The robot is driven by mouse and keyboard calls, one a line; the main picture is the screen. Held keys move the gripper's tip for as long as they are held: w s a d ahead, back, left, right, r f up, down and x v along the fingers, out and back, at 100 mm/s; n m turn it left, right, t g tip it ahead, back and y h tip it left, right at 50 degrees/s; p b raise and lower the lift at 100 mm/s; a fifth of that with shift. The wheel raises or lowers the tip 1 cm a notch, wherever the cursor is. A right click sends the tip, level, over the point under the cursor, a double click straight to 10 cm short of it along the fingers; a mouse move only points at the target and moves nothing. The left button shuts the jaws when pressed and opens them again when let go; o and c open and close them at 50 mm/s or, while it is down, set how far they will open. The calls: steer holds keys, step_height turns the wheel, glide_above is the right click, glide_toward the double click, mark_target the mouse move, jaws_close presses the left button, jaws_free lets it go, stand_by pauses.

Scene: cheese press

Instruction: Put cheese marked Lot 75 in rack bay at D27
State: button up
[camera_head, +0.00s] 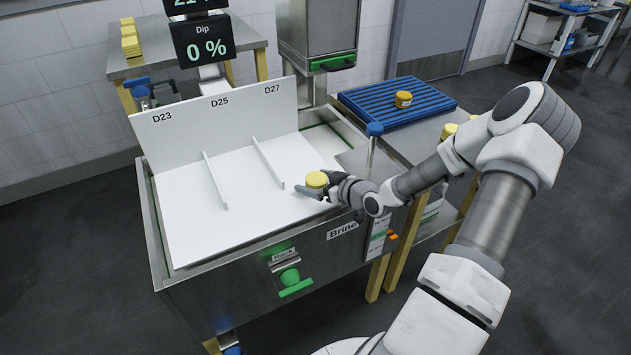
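A small round yellow cheese (317,180) sits between the fingers of my gripper (318,186), which appears shut on it. I cannot read any lot mark on it. The white rack (235,215) has back labels D23, D25 and D27 and two upright dividers. Bay D27 (291,153) is the rightmost, right of the second divider (267,162), and looks empty. My gripper and the cheese are over the front right part of that bay. The gap between cheese and rack floor is hard to judge.
The rack sits in a steel brine tank (270,288) with a green handle (296,287). A blue slatted tray (420,108) at right holds another cheese (403,99). A blue-topped post (374,130) stands behind my wrist.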

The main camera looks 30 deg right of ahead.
steer(key=shift+r, duration=0.2)
steer(key=shift+s+d+r+p, duration=0.15)
steer(key=shift+s+r+p, duration=0.05)
steer(key=shift+s+p, duration=0.1)
step_height(320, 180, up, 4)
steer(key=p, duration=0.3)
glide_above(345, 208)
steer(key=w, duration=0.1)
steer(key=shift+s, duration=0.55)
